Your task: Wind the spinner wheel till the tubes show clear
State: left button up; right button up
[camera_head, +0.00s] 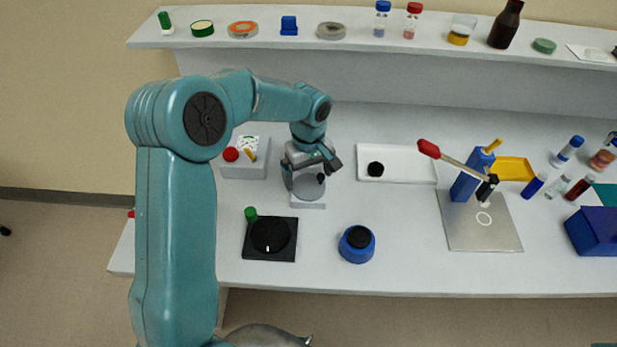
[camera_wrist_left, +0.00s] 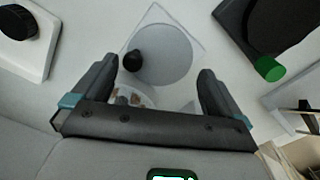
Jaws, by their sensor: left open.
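The spinner wheel (camera_head: 308,187) is a grey disc with a small black knob (camera_head: 321,178) on a pale base near the middle of the bench. In the left wrist view the wheel (camera_wrist_left: 172,55) lies ahead of my fingers, its knob (camera_wrist_left: 133,60) nearer the left finger. Small brownish shapes (camera_wrist_left: 130,97), possibly the tubes, show at the wheel's near edge; whether their contents are clear cannot be told. My left gripper (camera_head: 312,172) is open above the wheel, with nothing visibly held. The arm hides part of the wheel's far side. My right gripper is out of view.
A black turntable (camera_head: 270,235) with a green knob sits in front, left of a blue pot (camera_head: 356,245). A grey box (camera_head: 246,165) with a red button stands left. A white tray (camera_head: 397,165) and a lever stand (camera_head: 466,185) are right. The shelf (camera_head: 380,42) runs behind.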

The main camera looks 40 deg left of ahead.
aim_at(309, 183)
pick_arm(q)
jog(key=shift+f, duration=1.3)
jog(key=c, duration=0.8)
jog(key=shift+o, duration=0.2)
jog(key=shift+m, duration=0.3)
